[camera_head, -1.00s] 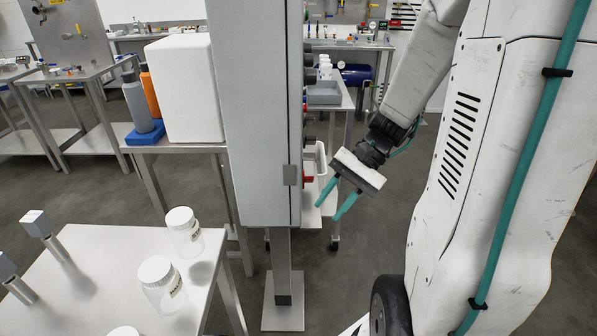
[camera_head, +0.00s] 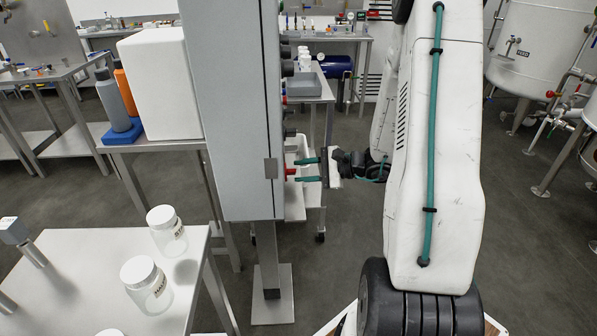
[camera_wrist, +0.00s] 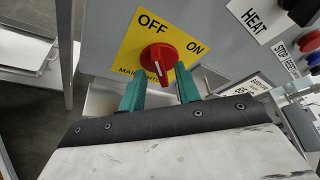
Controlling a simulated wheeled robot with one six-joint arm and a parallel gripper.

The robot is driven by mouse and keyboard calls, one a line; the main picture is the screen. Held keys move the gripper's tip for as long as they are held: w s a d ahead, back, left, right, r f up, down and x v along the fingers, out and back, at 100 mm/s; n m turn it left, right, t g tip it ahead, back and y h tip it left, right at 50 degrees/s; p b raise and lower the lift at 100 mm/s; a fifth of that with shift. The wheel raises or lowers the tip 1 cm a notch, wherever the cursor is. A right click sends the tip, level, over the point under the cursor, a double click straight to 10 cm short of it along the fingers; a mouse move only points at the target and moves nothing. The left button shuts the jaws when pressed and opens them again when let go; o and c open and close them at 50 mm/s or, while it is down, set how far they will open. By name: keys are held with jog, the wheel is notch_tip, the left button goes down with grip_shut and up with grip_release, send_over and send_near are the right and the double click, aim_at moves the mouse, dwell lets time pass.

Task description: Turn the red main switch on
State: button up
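The red main switch (camera_wrist: 161,57) is a round red knob on a yellow plate (camera_wrist: 128,50) marked OFF and ON. The plate is on the front of a grey cabinet (camera_head: 238,110). A pale mark shows on the knob, but I cannot tell for certain which label it points at. In the head view the switch (camera_head: 290,172) sticks out of the cabinet's right side. My gripper (camera_wrist: 158,72) is open, its two teal fingers apart with the tips close to the knob's two sides. I cannot tell whether they touch it. My gripper also shows in the head view (camera_head: 298,170), pointing left at the switch.
Beside the yellow plate are a HEAT label (camera_wrist: 257,18), a red button (camera_wrist: 310,41) and a blue button (camera_wrist: 314,59). A table with lidded jars (camera_head: 148,285) stands at the left front. Steel tanks (camera_head: 540,45) stand at the right. Grey floor lies open between.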

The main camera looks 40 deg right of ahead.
jog(key=shift+x, duration=0.85)
grip_shut()
jog(key=shift+r, duration=0.1)
jog(key=shift+w+d+m+g+y, duration=0.25)
jog(key=shift+m+g+y, duration=0.7)
jog(key=shift+m, duration=1.1)
jog(key=shift+w+d+m+g+y, duration=0.1)
jog(key=shift+w+m+g+y, duration=0.3)
jog(key=shift+m+g, duration=1.25)
jog(key=shift+w+d+m+g+y, duration=0.15)
jog(key=shift+m+g+y, duration=0.7)
jog(key=shift+m, duration=1.55)
